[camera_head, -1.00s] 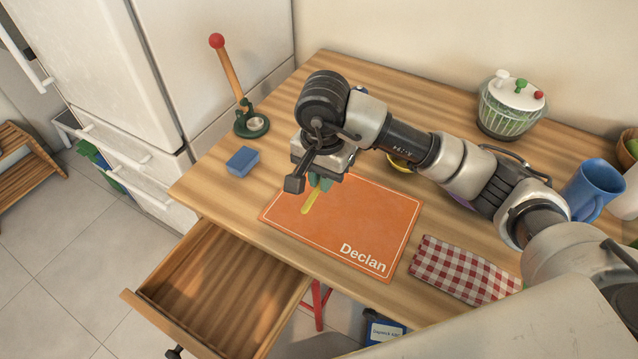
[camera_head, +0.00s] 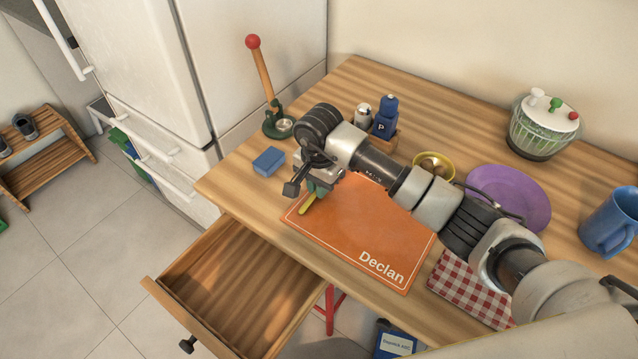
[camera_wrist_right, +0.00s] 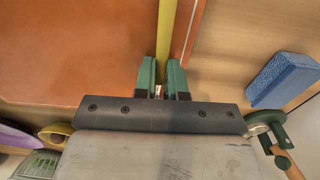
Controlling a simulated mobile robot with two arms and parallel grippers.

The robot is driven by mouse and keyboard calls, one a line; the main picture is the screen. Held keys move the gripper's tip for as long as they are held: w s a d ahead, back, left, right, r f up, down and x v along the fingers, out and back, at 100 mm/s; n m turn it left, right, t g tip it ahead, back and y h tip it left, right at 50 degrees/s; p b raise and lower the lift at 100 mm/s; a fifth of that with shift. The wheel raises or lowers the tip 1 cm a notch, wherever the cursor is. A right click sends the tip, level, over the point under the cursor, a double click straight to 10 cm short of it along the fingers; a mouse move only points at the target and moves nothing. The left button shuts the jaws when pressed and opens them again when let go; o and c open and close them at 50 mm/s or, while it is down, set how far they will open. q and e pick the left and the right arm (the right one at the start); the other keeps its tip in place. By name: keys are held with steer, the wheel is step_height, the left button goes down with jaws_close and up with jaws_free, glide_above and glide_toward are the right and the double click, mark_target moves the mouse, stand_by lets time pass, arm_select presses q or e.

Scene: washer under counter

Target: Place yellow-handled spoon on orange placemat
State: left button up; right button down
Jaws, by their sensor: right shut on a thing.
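The orange placemat (camera_head: 375,225), marked "Declan", lies flat on the wooden counter; it also fills the left of the right wrist view (camera_wrist_right: 70,50). My right gripper (camera_head: 316,188) is over the mat's left end, near its edge. Its green fingers (camera_wrist_right: 160,75) are shut on the yellow handle of the spoon (camera_wrist_right: 164,35). In the head view the yellow handle (camera_head: 306,205) shows just below the fingers, over the mat's left border. The spoon's bowl is hidden, and I cannot tell whether the handle touches the mat. My left gripper is not in view.
A blue sponge (camera_head: 268,161) lies left of the mat. An open drawer (camera_head: 235,285) juts out in front. A checkered cloth (camera_head: 465,290), purple plate (camera_head: 508,197), yellow bowl (camera_head: 433,167), shakers and blue mug (camera_head: 612,222) stand around the mat. The mat's middle is clear.

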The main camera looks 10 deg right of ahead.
steer(key=c, duration=1.7)
jaws_free()
steer(key=shift+f, duration=0.15)
steer(key=o, duration=0.5)
steer(key=shift+r, duration=0.65)
step_height(320, 180, up, 11)
steer(key=shift+r, duration=0.1)
